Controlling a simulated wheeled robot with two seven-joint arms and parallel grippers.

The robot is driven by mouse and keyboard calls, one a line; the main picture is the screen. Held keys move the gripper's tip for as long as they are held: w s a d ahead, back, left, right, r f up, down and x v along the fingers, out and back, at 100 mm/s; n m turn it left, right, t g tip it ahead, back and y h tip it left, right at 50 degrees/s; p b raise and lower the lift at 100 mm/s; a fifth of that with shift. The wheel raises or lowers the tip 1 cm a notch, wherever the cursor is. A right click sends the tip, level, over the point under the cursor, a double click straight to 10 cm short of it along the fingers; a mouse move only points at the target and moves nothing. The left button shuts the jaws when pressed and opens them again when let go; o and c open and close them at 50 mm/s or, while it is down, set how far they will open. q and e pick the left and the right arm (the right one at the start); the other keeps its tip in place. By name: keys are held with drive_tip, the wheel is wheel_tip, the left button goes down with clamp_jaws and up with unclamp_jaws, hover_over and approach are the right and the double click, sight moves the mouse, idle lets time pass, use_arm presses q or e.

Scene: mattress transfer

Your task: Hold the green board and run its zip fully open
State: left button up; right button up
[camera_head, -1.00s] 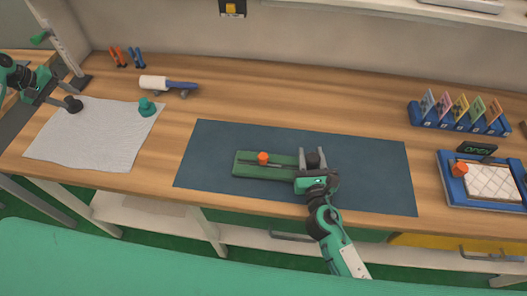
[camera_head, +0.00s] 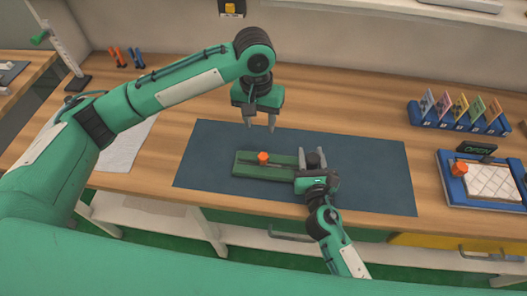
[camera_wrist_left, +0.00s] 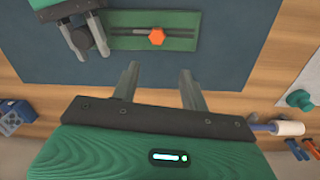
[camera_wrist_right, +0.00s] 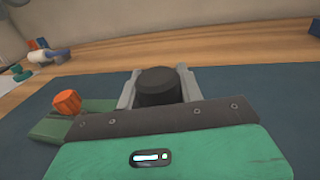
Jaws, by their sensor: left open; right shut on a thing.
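The green board (camera_head: 246,171) lies on the dark blue mat, with a dark zip track (camera_wrist_left: 128,33) along it. An orange zip pull (camera_head: 263,157) stands on the track, nearer the board's left end in the head view. My right gripper (camera_head: 313,160) is shut on a black knob (camera_wrist_right: 157,86) at the board's right end; the gripper hides that end. My left gripper (camera_head: 262,128) is open and empty, pointing down above the mat just behind the board. In the left wrist view, the orange pull (camera_wrist_left: 157,37) lies beyond and apart from the fingertips.
The blue mat (camera_head: 375,172) is clear around the board. A white cloth (camera_head: 118,152) is partly hidden by my left arm. A blue card rack (camera_head: 455,122) and a blue tray (camera_head: 453,188) stand at the right, with an OPEN sign (camera_head: 477,147) between them.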

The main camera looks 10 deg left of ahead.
sight(264, 156)
use_arm(q)
drive_tip(key=f, duration=0.8)
drive_tip(key=s+d+f, duration=0.1)
drive_tip(key=f, duration=0.2)
drive_tip(key=shift+s+f, duration=0.1)
drive_tip(key=shift+f, duration=0.3)
drive_tip(key=shift+c, duration=0.3)
drive_tip(key=shift+d, duration=0.15)
clamp_jaws()
